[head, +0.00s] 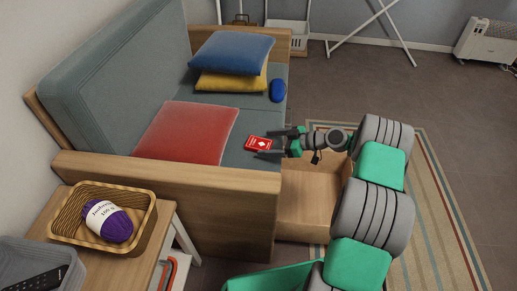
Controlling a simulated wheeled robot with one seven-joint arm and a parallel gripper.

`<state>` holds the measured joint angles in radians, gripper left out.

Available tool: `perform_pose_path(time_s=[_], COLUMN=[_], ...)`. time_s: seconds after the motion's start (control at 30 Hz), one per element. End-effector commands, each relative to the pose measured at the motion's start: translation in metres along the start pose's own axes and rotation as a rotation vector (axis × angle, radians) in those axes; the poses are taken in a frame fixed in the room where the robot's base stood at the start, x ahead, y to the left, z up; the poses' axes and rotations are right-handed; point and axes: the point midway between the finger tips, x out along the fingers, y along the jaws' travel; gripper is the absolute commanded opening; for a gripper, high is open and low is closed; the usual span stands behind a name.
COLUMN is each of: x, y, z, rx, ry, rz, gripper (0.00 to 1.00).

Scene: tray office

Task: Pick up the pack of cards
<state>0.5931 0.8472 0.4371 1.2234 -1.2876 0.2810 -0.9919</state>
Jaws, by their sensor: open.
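The pack of cards (258,143) is a small red box with a white mark. It lies on the grey-blue sofa seat (262,105) near the front edge, just right of the red cushion (190,132). My gripper (268,143) reaches in from the right, its two dark fingers spread apart. The fingertips are at the right end of the pack, one on the far side and one on the near side in the picture. I cannot tell their exact height above the seat or whether they touch the pack.
The wooden sofa arm (165,190) rises on the near side. A blue cushion (232,52), a yellow cushion (228,82) and a blue oval object (278,90) are farther back. A side table holds a wicker basket (65,237) with purple yarn (107,222). A wooden box (305,205) is below my gripper.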

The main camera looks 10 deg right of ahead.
Motion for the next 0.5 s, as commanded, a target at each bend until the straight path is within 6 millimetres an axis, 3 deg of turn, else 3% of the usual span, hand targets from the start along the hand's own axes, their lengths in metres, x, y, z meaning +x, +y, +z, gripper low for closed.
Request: perform_pose_path(time_s=[0.03,0.13,0.4,0.5], x=[0.013,0.026,0.029,0.029], y=[-0.002,-0.001,0.000,0.000], z=[0.004,0.002,0.000,0.000], rx=[-0.002,-0.002,0.001,0.001], ry=[0.000,-0.001,-0.002,-0.002], rz=[-0.003,-0.002,0.001,0.001], gripper=[0.85,0.85,0.85,0.76])
